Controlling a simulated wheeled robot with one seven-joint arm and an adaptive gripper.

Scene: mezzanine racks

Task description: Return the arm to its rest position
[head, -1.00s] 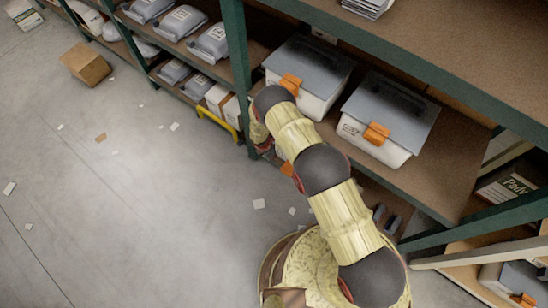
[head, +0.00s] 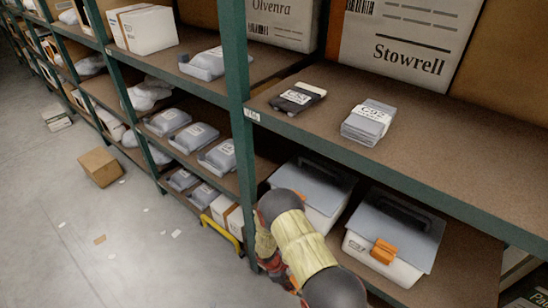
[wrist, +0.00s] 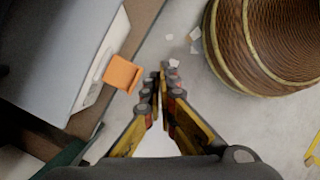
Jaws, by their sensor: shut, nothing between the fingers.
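My gripper (wrist: 159,82) is shut and empty in the wrist view, its fingertips together over the grey floor. In the head view my arm reaches up from the bottom middle, in front of the lower shelf. Its end is beside the green upright and left of a grey-lidded white bin (head: 315,195); the fingers are mostly hidden there. In the wrist view a grey-lidded bin (wrist: 55,45) with an orange latch (wrist: 122,74) is left of the fingers, apart from them.
A second bin (head: 395,235) stands right of the first. The green upright (head: 236,110) and upper shelf (head: 440,165), with two labelled packs, are close by. A yellow-handled item (head: 222,232) is low at the rack. A cardboard box (head: 100,166) lies on open floor at left.

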